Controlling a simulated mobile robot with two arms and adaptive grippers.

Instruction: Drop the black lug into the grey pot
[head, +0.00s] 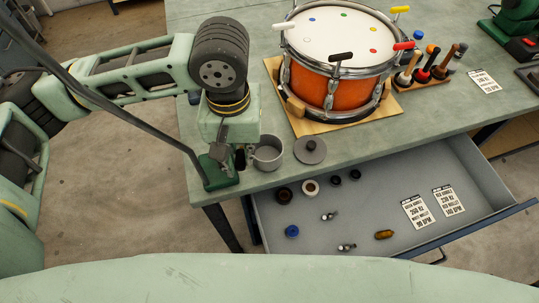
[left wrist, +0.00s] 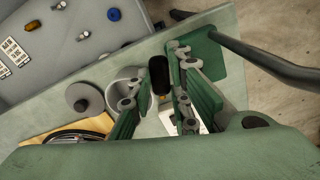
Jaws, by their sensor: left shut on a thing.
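My left gripper (left wrist: 158,92) is shut on the black lug (left wrist: 160,74), a dark rounded piece between its green fingers in the left wrist view. In the head view my left gripper (head: 228,158) is over the table's front left corner, and the lug (head: 240,159) shows only as a small dark patch. The grey pot (head: 268,154) stands upright just right of the gripper. It also shows in the left wrist view (left wrist: 122,80), partly hidden behind one finger. The lug is beside the pot's rim in both views; its height over the table is unclear. My right gripper is out of view.
A grey knobbed lid (head: 310,151) lies right of the pot. A green base (head: 217,174) with a dark pole stands at the table corner. The open drawer (head: 375,215) holds small parts and cards. An orange drum (head: 338,90) stands behind.

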